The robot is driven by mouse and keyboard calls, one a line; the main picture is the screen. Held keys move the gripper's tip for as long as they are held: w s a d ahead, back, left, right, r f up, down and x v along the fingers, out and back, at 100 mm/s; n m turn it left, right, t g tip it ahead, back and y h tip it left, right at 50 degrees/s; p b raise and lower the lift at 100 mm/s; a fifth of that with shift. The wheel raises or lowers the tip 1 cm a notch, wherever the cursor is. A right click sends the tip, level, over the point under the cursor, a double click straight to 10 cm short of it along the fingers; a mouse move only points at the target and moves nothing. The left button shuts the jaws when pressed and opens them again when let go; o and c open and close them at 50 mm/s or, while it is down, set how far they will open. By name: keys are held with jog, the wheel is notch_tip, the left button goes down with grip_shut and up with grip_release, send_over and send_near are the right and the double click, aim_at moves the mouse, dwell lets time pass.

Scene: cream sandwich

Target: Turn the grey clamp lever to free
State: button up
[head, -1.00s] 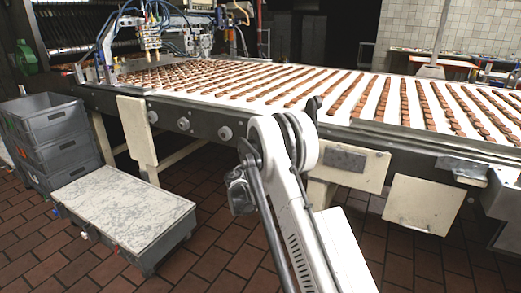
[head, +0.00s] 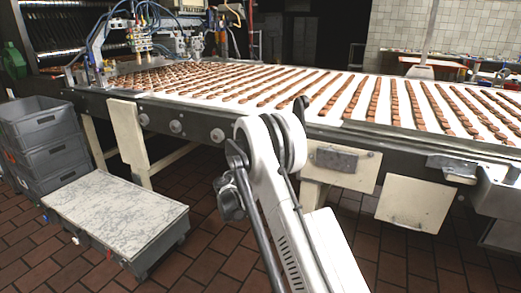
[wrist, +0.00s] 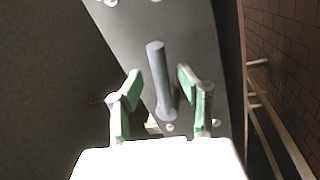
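The grey clamp lever (wrist: 157,70) shows in the wrist view as a round grey bar rising from a small base on a grey metal plate (wrist: 190,35). My gripper (wrist: 159,82) is open, with one green-padded finger on each side of the lever. Gaps show between the lever and both fingers, and I cannot tell how far the fingertips are from it in depth. In the head view my white arm stands in front of the conveyor, and the gripper and lever cannot be made out there.
The conveyor (head: 345,112) carries rows of brown biscuits. Round knobs (head: 176,126) and cream panels (head: 413,205) are on its near side. A low marble-topped cart (head: 115,210) and stacked grey crates (head: 45,150) stand at left. Tiled floor is clear in front.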

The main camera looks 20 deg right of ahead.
jog(key=v, duration=1)
jog(key=shift+r, duration=0.1)
jog(key=s+r+m+g+y+p, duration=0.4)
jog(key=s+r+y, duration=0.3)
jog(key=s+r, duration=0.95)
jog(key=s+a+r+y+p, duration=0.1)
jog(key=s+a+y+p, duration=0.2)
jog(key=s+a, duration=0.4)
jog(key=s+a+r+y+p, duration=0.2)
jog(key=s+a+y+p, duration=0.2)
jog(key=s, duration=1.9)
jog(key=a+y, duration=0.2)
jog(key=a, duration=0.1)
jog(key=shift+r+y, duration=0.3)
jog(key=shift+r, duration=0.05)
